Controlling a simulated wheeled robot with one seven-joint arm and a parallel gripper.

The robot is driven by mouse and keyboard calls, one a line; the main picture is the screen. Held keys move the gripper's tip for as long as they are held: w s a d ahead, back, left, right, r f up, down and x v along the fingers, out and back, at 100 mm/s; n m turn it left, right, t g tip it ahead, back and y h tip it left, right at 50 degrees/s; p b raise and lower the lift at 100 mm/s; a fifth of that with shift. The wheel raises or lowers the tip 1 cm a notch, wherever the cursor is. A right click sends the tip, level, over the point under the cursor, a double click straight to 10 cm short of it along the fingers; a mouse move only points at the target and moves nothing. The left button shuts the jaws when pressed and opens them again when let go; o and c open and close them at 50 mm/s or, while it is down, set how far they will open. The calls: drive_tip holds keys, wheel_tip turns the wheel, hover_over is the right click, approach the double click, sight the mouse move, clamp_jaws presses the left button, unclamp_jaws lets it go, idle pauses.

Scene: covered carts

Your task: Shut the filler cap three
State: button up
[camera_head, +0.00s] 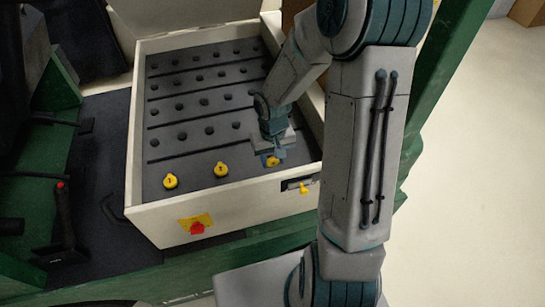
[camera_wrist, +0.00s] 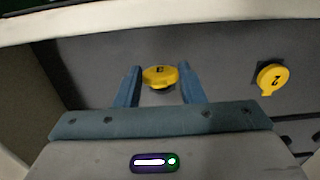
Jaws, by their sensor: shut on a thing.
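Filler cap three (camera_head: 273,161) is a yellow round cap with a small side tab, at the right end of the front row of yellow caps. In the wrist view, cap three (camera_wrist: 159,77) sits between my two blue fingers, its tab against the right one. My gripper (camera_head: 271,153) reaches down from above and is shut on it; it also shows in the wrist view (camera_wrist: 158,72). My fingers and hand partly hide the cap in the head view. I cannot tell how tightly it is seated.
Two more yellow caps, one (camera_head: 171,181) and another (camera_head: 221,170), stand to the left in the same row. The pale box wall (camera_head: 225,205) rises close in front. It carries a red knob (camera_head: 197,228) and a yellow-handled latch (camera_head: 304,188). Rows of dark knobs lie behind.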

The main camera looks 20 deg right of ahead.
sight(269, 157)
drive_tip(key=shift+w+r, duration=0.1)
drive_tip(key=g+p, duration=0.1)
drive_tip(key=w+g+p, duration=0.1)
drive_tip(key=shift+r+g, duration=0.1)
drive_tip(key=shift+g, duration=0.2)
drive_tip(key=g, duration=0.1)
drive_tip(key=w+g+p, duration=0.1)
drive_tip(key=g, duration=0.1)
drive_tip(key=shift+w+f+g+p, duration=0.25)
drive_tip(key=shift+f+g+p, duration=0.05)
drive_tip(key=shift+p, duration=0.05)
drive_tip(key=g, duration=0.1)
drive_tip(key=w+f+g+b, duration=0.1)
drive_tip(key=g, duration=0.1)
drive_tip(key=shift+w+g, duration=0.1)
drive_tip(key=shift+g, duration=0.2)
drive_tip(key=shift+w+f+g+b, duration=0.15)
drive_tip(key=shift+g+b, duration=0.15)
drive_tip(key=shift+g, duration=0.2)
drive_tip(key=shift+w+f+g+b, duration=0.15)
drive_tip(key=shift+g+b, duration=0.15)
drive_tip(key=shift+g, duration=0.2)
drive_tip(key=shift+w+g+b, duration=0.1)
drive_tip(key=shift+g+b, duration=0.4)
drive_tip(key=shift+g, duration=0.2)
drive_tip(key=o, duration=1)
